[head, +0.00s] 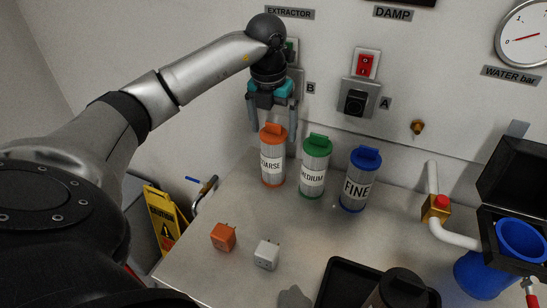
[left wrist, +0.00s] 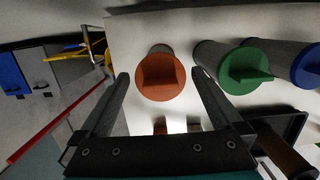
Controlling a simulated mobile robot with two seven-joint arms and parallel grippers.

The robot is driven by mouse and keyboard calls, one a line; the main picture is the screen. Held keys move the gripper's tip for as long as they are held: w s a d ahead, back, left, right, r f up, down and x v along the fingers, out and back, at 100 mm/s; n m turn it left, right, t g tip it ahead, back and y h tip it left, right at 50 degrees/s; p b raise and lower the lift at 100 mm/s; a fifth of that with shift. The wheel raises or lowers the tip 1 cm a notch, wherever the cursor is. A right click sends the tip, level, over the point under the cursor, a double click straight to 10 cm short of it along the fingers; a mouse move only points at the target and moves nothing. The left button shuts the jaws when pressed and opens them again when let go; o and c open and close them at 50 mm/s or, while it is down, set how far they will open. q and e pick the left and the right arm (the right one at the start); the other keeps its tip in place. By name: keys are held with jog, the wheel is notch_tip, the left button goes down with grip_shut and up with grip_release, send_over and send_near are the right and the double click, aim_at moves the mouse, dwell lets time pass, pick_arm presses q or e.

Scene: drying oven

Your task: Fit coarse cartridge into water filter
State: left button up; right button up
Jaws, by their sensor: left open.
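The coarse cartridge (head: 272,160) has an orange cap and stands upright at the back left of the metal bench. My left gripper (head: 272,118) is open and empty just above it, pointing down. In the left wrist view the orange cap of the coarse cartridge (left wrist: 161,77) lies between the two open fingers (left wrist: 158,82), with a gap on both sides. The blue housing (head: 520,242) at the right, under a black open box, looks like the water filter. My right gripper is not in view.
The green medium cartridge (head: 314,170) stands close to the right of the coarse one, then the blue fine cartridge (head: 358,182). An orange plug (head: 223,237) and a white plug (head: 266,255) lie in front. A black tray (head: 335,284) and a white pipe (head: 459,238) are further right.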

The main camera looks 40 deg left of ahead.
pick_arm(q)
jog(key=shift+r, duration=0.1)
grip_shut()
dwell(0.7)
